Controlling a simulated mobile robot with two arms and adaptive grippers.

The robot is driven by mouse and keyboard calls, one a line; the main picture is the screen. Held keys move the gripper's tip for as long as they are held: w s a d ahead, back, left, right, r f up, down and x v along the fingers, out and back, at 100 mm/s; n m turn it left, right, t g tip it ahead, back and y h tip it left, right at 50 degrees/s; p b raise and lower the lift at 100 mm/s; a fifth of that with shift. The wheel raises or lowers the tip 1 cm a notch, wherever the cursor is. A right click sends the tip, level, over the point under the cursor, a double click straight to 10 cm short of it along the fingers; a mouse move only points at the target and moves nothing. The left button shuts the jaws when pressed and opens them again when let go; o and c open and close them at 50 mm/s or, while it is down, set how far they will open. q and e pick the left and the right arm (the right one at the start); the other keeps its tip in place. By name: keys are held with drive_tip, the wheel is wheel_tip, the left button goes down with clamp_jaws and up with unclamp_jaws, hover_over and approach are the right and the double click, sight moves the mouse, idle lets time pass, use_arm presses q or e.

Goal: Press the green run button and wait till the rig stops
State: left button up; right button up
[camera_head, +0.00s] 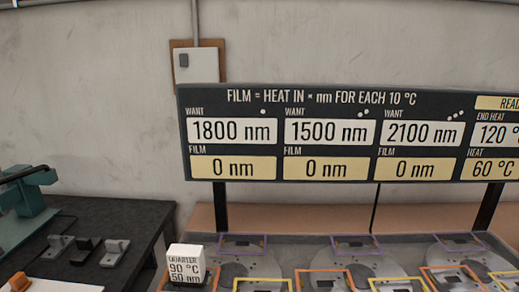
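The green run button does not show in this view. The rig's display board (345,135) stands above a grey table. It reads WANT 1800, 1500 and 2100 nm, with FILM 0 nm under each. Its right end is cut off and reads END HEAT 120 °, HEAT 60 °C and part of a word starting "READ". Below it, round grey plates (372,270) lie among purple, orange and yellow frames. A white block (187,263) at the table's left corner reads QUARTER 90 °C 50 nm. Neither of my grippers is in view.
A dark side table (130,222) at left carries a teal machine (24,208) and several small grey and black blocks (87,250). A narrow gap separates it from the grey table. A grey switch box (197,66) hangs on the wall.

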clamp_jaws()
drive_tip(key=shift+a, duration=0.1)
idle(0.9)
